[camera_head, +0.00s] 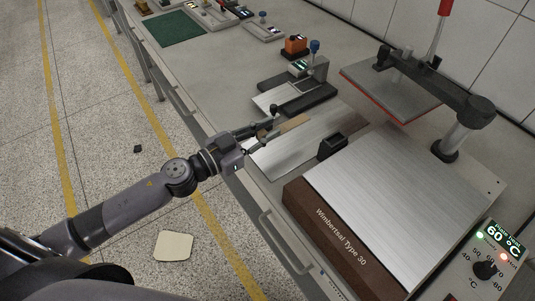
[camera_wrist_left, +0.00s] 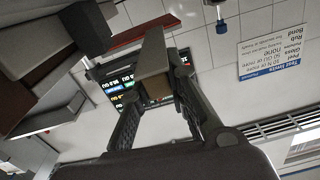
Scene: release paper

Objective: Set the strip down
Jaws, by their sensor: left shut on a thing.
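My left gripper (camera_head: 268,134) reaches in from the left over the bench. It is shut on a narrow tan strip (camera_head: 293,123), which sticks out to the right of the fingers. In the left wrist view the strip (camera_wrist_left: 153,62) stands between the two dark fingers of the gripper (camera_wrist_left: 158,92) and points away from the camera. In the head view the strip appears over the flat metal plate (camera_head: 300,147); I cannot tell whether it touches it. My right gripper is not in view.
A small black block (camera_head: 332,145) sits beside the plate. A heated press with a broad metal bed (camera_head: 385,195) and raised red-edged platen (camera_head: 390,90) stands to the right. A control box (camera_head: 488,262) reads 60 °C. A small stand (camera_head: 300,90) and orange device (camera_head: 295,45) lie behind.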

